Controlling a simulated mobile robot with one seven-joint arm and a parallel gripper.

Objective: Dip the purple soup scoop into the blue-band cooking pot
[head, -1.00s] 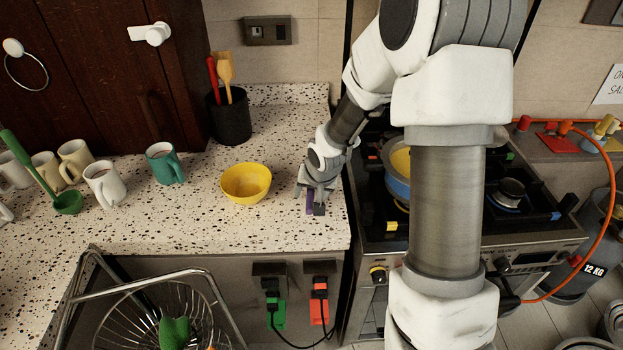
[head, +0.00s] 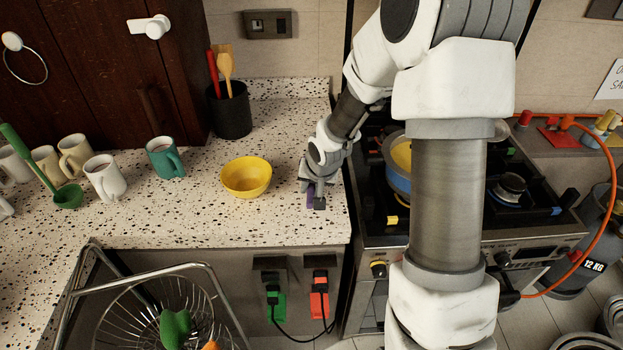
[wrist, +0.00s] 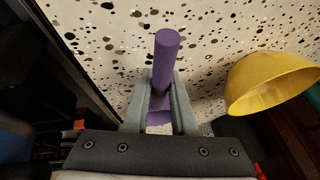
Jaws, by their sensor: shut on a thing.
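The purple soup scoop (head: 310,195) is at the front right of the speckled counter, partly hidden by my gripper (head: 315,198). In the wrist view its purple handle (wrist: 166,46) stands between the two grey fingers of my gripper (wrist: 160,90), which is shut on it. The scoop's bowl end is not clearly visible. The blue-band cooking pot (head: 397,180) sits on the stove to the right of my gripper, with yellow contents (head: 402,155). My arm hides much of the pot.
A yellow bowl (head: 246,178) stands left of my gripper. A teal mug (head: 164,157), white mugs (head: 106,178) and a green ladle (head: 66,196) are farther left. A black utensil holder (head: 230,112) stands at the back. The stove edge (head: 347,215) is close on the right.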

